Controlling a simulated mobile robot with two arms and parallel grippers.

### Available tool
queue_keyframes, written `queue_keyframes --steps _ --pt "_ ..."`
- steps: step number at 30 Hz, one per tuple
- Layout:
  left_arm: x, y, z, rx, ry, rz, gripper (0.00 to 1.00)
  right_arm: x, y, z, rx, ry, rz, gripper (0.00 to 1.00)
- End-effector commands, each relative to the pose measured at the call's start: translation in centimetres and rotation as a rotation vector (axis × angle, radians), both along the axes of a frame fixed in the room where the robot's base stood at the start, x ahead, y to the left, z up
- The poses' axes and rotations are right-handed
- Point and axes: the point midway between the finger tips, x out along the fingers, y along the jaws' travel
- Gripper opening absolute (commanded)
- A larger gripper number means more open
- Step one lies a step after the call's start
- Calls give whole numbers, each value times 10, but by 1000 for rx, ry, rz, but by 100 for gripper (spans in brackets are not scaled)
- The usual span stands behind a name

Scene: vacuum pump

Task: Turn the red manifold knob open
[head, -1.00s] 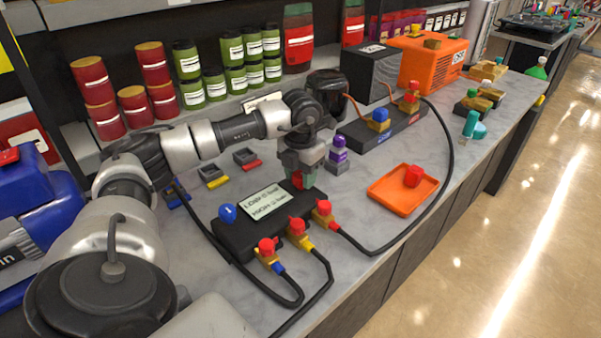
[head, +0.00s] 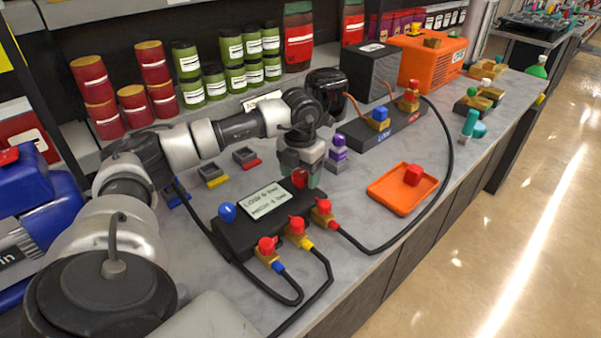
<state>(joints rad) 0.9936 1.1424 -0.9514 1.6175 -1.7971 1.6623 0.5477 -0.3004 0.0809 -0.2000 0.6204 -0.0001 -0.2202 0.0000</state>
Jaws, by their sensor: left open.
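The black manifold block (head: 238,238) lies on the grey bench, with a pale label plate (head: 267,201) on top. Its blue knob (head: 228,212) is at the left end and its red knob (head: 299,178) at the far right end. My left gripper (head: 301,180) points down over the red knob, with its open fingers around it. The fingers partly hide the knob, so I cannot tell whether they touch it. My right gripper is not in view.
Several red-capped brass fittings (head: 297,232) with black hoses line the manifold's near side. An orange tray (head: 403,208) holding a red piece is to the right. A purple-topped grey piece (head: 337,154) stands close behind my gripper.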

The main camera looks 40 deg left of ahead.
Motion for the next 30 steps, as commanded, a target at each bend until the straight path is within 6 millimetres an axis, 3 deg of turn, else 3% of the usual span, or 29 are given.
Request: queue_keyframes --steps 8,21,30 --pt "1 0 14 -1 -3 -1 67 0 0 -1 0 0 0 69" --pt "1 0 94 -1 -2 -1 67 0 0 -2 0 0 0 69" --pt "0 0 108 0 1 0 67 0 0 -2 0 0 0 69"
